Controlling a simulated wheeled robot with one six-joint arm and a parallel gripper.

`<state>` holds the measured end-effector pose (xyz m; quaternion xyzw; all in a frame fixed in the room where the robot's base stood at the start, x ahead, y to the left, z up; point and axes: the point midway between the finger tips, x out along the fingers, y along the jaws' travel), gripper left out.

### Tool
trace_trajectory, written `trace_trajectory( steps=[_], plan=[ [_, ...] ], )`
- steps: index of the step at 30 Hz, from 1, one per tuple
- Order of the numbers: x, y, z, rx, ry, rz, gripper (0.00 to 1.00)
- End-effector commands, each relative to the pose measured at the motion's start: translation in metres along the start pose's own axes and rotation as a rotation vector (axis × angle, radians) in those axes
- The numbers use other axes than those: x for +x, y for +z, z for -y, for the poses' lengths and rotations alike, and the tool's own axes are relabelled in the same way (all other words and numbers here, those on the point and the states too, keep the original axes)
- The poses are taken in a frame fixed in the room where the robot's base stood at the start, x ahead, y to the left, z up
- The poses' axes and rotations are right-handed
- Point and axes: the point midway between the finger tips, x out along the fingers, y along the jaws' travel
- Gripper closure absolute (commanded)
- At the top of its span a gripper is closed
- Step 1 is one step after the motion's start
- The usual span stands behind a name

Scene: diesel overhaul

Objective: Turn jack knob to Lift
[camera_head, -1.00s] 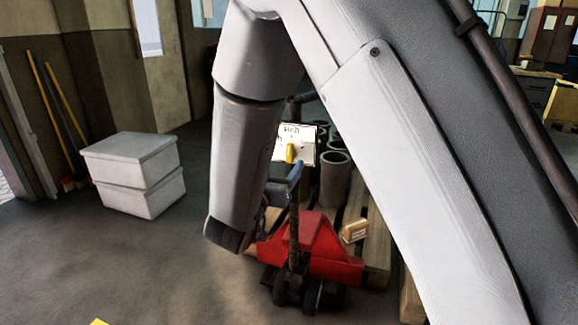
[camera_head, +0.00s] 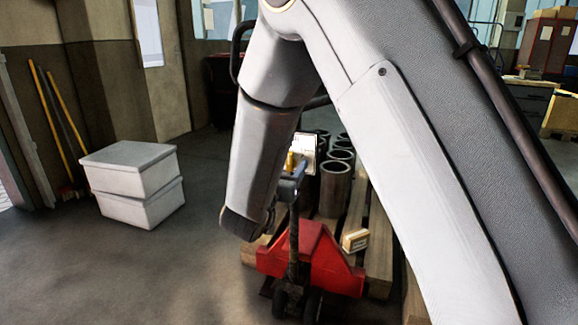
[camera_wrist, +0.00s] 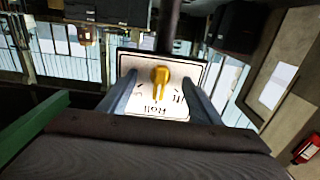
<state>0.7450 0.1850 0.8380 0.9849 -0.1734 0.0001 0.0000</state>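The yellow jack knob (camera_wrist: 160,77) sits on a white label plate (camera_wrist: 150,104), which appears upside down in the wrist view. The word "Roll" reads on the plate beside the knob's narrow end; a partly hidden word, apparently "Lift", is to its right. My gripper (camera_wrist: 162,85) is open, its two fingers apart on either side of the knob with visible gaps. I cannot tell whether the fingertips reach the knob's depth. In the head view, the knob (camera_head: 290,161) and plate (camera_head: 307,145) show just above my gripper (camera_head: 288,185), on the red pallet jack (camera_head: 310,262).
Wooden pallet boards (camera_head: 380,245) with several dark cylinders (camera_head: 335,188) and a small box (camera_head: 355,240) lie behind the jack. Stacked white bins (camera_head: 135,185) stand left. The floor between bins and jack is clear. My arm hides much of the middle.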

Motion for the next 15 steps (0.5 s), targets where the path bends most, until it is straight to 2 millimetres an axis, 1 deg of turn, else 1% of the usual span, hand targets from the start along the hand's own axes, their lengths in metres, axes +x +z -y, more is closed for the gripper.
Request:
trace_trajectory(
  steps=[1,5,6,9,15],
  plan=[
    [-0.0001,0.0001,0.0000,0.000,0.000,0.000,0.51],
    [-0.0001,0.0002,-0.0001,0.000,0.000,0.000,0.73],
    [-0.0001,0.0002,-0.0001,0.000,0.000,0.000,0.80],
    [-0.0002,0.0002,-0.0001,0.000,0.000,0.000,0.94],
    [-0.0005,-0.0005,-0.0002,-0.016,0.000,0.001,0.94]
  ],
)
